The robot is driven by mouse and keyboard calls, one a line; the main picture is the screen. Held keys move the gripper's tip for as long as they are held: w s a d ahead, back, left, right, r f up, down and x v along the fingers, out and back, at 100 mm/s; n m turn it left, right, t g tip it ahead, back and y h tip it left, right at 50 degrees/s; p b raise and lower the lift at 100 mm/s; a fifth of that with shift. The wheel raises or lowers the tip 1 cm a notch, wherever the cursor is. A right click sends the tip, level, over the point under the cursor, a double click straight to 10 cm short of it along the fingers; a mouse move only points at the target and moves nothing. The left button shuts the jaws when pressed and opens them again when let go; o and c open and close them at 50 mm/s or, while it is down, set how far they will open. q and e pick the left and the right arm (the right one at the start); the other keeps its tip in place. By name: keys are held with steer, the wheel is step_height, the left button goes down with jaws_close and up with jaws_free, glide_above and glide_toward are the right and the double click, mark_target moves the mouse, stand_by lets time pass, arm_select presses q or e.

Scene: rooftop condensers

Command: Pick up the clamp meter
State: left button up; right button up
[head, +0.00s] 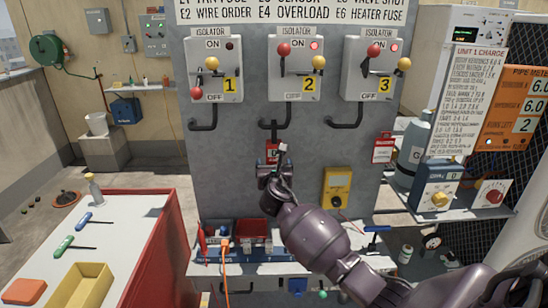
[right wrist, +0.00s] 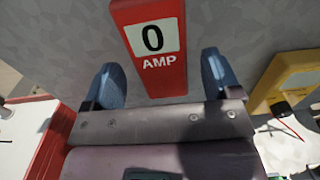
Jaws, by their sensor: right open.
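The clamp meter (head: 272,152) is red with a white display and hangs upright on the grey panel below the isolators, under a dark hook-like part. In the right wrist view the clamp meter (right wrist: 156,72) fills the top centre, and its face reads "0 AMP". My right gripper (head: 270,172) is in front of its lower part and hides some of it. In the right wrist view the two blue fingers of my right gripper (right wrist: 160,82) are spread wide, one to each side of the meter's lower end, with gaps between. My left gripper is not in view.
A yellow meter (head: 337,187) hangs right of the clamp meter. Below is a ledge with a red box (head: 254,230) and blue strip. A red-sided cart (head: 166,235) with screwdrivers stands left. Three isolator boxes (head: 296,70) are above. A shelf with a blue unit (head: 437,188) is right.

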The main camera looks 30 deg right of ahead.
mark_target(274, 160)
steer(key=shift+x, duration=2)
steer(key=shift+f, duration=0.2)
steer(key=c, duration=1.1)
